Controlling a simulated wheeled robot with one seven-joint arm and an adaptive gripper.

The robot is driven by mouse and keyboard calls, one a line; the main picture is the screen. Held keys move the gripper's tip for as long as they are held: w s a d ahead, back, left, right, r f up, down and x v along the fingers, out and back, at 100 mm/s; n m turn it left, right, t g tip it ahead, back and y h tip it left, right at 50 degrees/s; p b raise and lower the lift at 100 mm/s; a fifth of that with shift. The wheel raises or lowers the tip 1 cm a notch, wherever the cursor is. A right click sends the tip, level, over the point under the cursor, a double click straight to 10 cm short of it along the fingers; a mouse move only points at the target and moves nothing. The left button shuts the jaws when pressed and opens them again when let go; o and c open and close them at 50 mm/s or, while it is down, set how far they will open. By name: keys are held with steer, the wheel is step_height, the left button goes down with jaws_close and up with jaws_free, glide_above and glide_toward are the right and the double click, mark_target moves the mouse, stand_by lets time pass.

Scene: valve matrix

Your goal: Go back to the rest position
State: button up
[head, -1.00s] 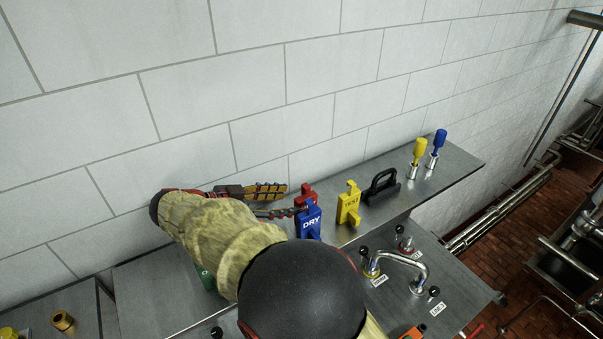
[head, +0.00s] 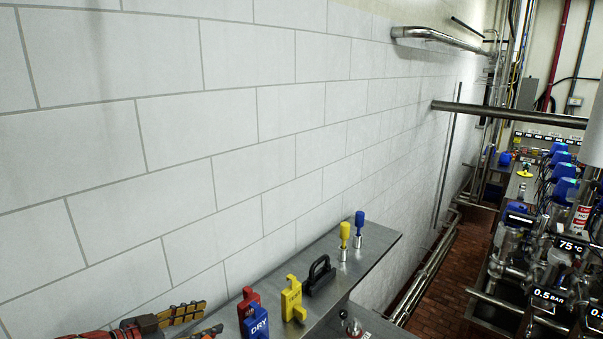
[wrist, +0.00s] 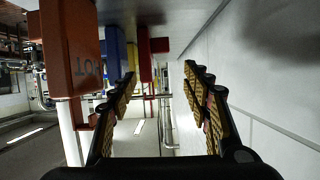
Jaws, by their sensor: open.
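My gripper (head: 207,321) shows at the bottom left of the head view, beside the white tiled wall, with its padded fingers pointing right. In the wrist view my gripper (wrist: 163,85) is open, its two fingers wide apart with nothing between them. An orange-red tag marked HOT (wrist: 70,50) is close on the left of that view, left of the left finger. Beyond the fingers in the head view stand a red tag (head: 248,298), a blue DRY tag (head: 256,322) and a yellow tag (head: 291,298). Most of my arm is out of the head view.
A steel shelf (head: 375,245) runs along the tiled wall (head: 180,120). It carries a black handle (head: 319,277), a yellow-topped peg (head: 344,233) and a blue-topped peg (head: 359,228). Pipework and valves with blue caps (head: 563,190) fill the right. Brick floor (head: 428,290) shows between.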

steer(key=w+d+r+n+t+y, duration=0.1)
steer(key=w+d+r+t+y, duration=0.25)
steer(key=w+r, duration=0.4)
steer(key=w+d+r+n+t+y, duration=0.1)
steer(key=w+d+r+t+y, duration=0.2)
steer(key=w+r, duration=0.5)
steer(key=s+d+r+n+g+y, duration=0.2)
steer(key=s+d+r+n+y, duration=0.5)
steer(key=d, duration=0.5)
steer(key=s+d+f+g+h, duration=0.1)
steer(key=s+d+f+g, duration=0.2)
steer(key=s+d+f, duration=0.45)
steer(key=s+d+f+g+h, duration=0.25)
steer(key=s+d+f, duration=0.4)
steer(key=s, duration=0.65)
steer(key=s+d+f+g+h, duration=0.1)
steer(key=s+d+f+g, duration=0.3)
steer(key=s+d, duration=0.55)
step_height(320, 180, down, 29)
steer(key=s+b, duration=0.1)
steer(key=b, duration=2.6)
steer(key=shift+b, duration=0.35)
steer(key=shift+s+d, duration=0.1)
steer(key=shift+c, duration=0.4)
